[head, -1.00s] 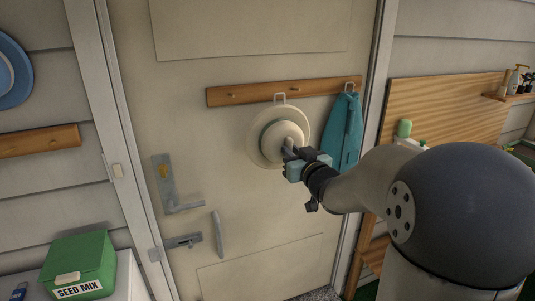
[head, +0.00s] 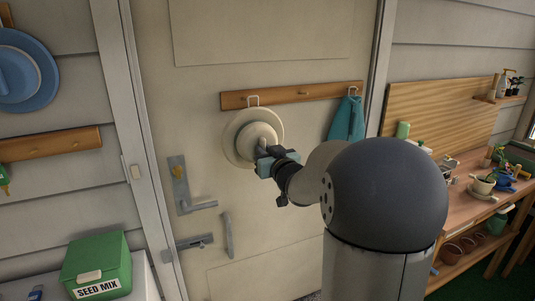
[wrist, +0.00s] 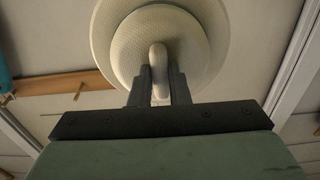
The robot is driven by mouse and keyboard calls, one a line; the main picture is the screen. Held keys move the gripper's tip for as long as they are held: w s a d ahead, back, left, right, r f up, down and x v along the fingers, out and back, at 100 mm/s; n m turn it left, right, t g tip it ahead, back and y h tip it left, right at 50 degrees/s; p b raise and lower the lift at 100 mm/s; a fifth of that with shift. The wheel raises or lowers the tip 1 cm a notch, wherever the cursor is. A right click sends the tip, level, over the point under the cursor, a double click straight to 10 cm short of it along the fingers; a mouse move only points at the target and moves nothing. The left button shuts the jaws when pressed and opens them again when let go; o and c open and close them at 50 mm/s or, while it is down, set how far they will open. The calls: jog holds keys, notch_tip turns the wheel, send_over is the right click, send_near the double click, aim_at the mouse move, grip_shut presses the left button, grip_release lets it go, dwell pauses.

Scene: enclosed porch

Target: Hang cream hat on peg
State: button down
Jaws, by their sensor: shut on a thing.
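The cream hat (head: 235,150) is in front of the white door, near the left end of the wooden peg rail (head: 330,92). A pale loop (head: 253,99) rises from its top edge and overlaps the rail at the left peg's place. That peg is hidden, and I cannot tell whether the loop is around it. The middle peg (head: 303,93) is bare; a bare peg also shows in the wrist view (wrist: 88,88). My gripper (head: 262,149) is shut on the grip at the hat's centre. In the wrist view, both fingers (wrist: 159,88) flank this grip, with the hat (wrist: 200,40) behind.
A teal cloth (head: 345,122) hangs by a loop at the rail's right end. The door handle (head: 200,206) and bolt are below left of the hat. A blue hat (head: 45,75) hangs on the left wall, above a green seed box (head: 97,265).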

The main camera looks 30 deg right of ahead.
jog(key=shift+w+d+f+p, duration=0.1)
jog(key=shift+w+p, duration=0.15)
jog(key=shift+w, duration=1.15)
jog(key=shift+w+f+p, duration=0.1)
jog(key=shift+w+p, duration=0.15)
jog(key=shift+w, duration=1.15)
jog(key=shift+w+f+b, duration=0.55)
jog(key=shift+w+b, duration=0.1)
jog(key=shift+b, duration=0.15)
jog(key=c, duration=1.3)
grip_release()
jog(key=s+b, duration=0.3)
jog(key=s, duration=1.4)
jog(key=shift+s+a+b, duration=0.2)
jog(key=shift+a+b, duration=0.1)
jog(key=shift+a, duration=0.15)
